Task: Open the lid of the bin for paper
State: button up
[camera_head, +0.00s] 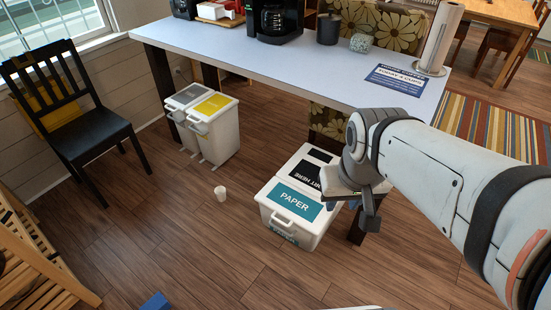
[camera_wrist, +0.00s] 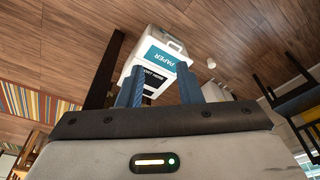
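The paper bin (camera_head: 310,232) is a white box on the floor right of centre. Its lid (camera_head: 284,187) has a teal PAPER label and a handle at the front, and looks closed. In the wrist view the bin (camera_wrist: 150,58) appears upside down, beyond my fingers. A black-labelled lid (camera_head: 306,174) adjoins it behind. My gripper (camera_head: 362,203) is to the right of the bin and apart from its handle. In the wrist view its blue fingers (camera_wrist: 160,91) are spread with nothing between them. My wrist hides part of the bin area's right side in the head view.
A white counter (camera_head: 290,70) stands behind, with a dark leg near my gripper. Two more white bins (camera_head: 215,125) stand under its left end. A black chair (camera_head: 85,125) is at left. Floor in front is mostly clear.

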aim_at(303, 209)
jog(key=z, duration=0.05)
jog(key=k, duration=0.65)
jog(key=u, duration=0.65)
jog(key=i, duration=1.2)
jog(key=u, duration=0.4)
